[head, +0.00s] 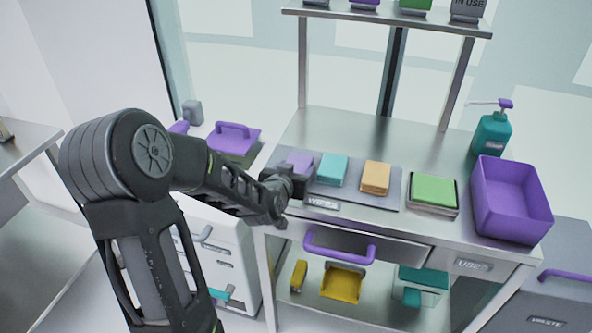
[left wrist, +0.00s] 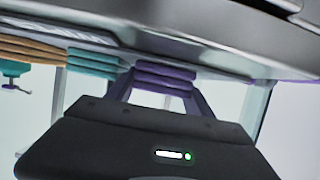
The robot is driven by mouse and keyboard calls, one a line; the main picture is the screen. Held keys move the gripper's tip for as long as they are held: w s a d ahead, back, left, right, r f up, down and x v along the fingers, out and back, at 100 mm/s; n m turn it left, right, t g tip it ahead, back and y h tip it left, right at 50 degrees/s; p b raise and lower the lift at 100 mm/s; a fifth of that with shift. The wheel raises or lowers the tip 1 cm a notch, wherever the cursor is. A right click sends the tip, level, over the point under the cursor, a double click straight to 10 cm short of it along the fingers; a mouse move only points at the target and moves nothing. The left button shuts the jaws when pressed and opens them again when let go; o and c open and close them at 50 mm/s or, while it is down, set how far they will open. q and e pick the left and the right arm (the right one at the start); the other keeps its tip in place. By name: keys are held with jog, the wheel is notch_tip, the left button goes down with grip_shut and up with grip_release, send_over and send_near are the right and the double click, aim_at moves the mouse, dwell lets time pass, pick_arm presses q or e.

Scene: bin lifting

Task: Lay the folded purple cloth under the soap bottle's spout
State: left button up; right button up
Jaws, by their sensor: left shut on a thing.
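The folded purple cloth (head: 299,161) lies at the left end of the grey wipes mat, beside a teal cloth. My left gripper (head: 290,180) reaches in from the left and is shut on the purple cloth, hiding part of it. The left wrist view shows the folded layers of the purple cloth (left wrist: 165,78) between the fingers. The teal soap bottle (head: 490,134) with a purple pump stands upright at the back right of the bench. Its spout (head: 482,103) points left, over bare steel. My right gripper is not in view.
A teal cloth (head: 332,170) and an orange cloth (head: 375,177) share the mat (head: 345,196). A green cloth (head: 434,190) sits in a small tray, left of a purple bin (head: 500,228). Shelf posts (head: 457,84) rise behind. The bench's back middle is clear.

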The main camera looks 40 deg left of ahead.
pick_arm(q)
notch_tip(320, 180, up, 10)
jog(key=shift+f, duration=0.1)
dwell(1.1)
